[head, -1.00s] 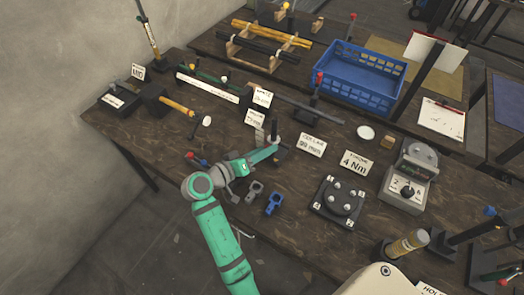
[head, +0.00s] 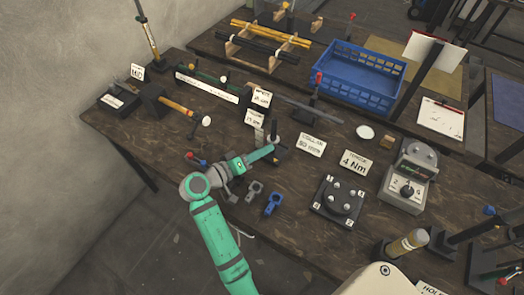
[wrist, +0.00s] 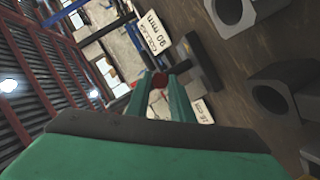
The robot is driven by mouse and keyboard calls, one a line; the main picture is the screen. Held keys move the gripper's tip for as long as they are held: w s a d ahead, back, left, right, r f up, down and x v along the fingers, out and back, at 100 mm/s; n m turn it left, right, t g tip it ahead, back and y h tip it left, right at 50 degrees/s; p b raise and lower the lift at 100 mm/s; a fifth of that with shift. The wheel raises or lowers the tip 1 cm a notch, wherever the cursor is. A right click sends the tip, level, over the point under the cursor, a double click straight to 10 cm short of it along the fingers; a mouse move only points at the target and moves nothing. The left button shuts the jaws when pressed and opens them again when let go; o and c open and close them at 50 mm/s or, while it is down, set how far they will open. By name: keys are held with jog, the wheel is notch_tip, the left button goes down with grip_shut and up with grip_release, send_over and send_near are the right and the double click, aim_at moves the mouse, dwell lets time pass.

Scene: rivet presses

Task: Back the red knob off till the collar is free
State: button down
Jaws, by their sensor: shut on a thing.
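The red knob (wrist: 159,81) shows in the wrist view between the fingertips of my gripper (wrist: 165,84). My gripper is shut on it. In the head view my gripper (head: 272,150) is low over the table beside a dark upright post (head: 274,130); the knob is hidden there. In the wrist view a dark bar or post (wrist: 201,62) lies just past the fingers. I cannot make out the collar on the post, or whether it is tight or loose.
A grey clamp ring (head: 254,191) and a blue one (head: 272,203) lie in front of my gripper. The COLLAR 90 mm sign (head: 311,144) stands to the right, near the 4 Nm sign (head: 354,162).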

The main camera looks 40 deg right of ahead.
jog(key=c, duration=1.5)
grip_release()
jog(key=shift+w, duration=0.1)
jog(key=shift+c, duration=0.2)
jog(key=shift+a, duration=0.1)
jog(key=v, duration=1)
jog(key=shift+a, duration=0.4)
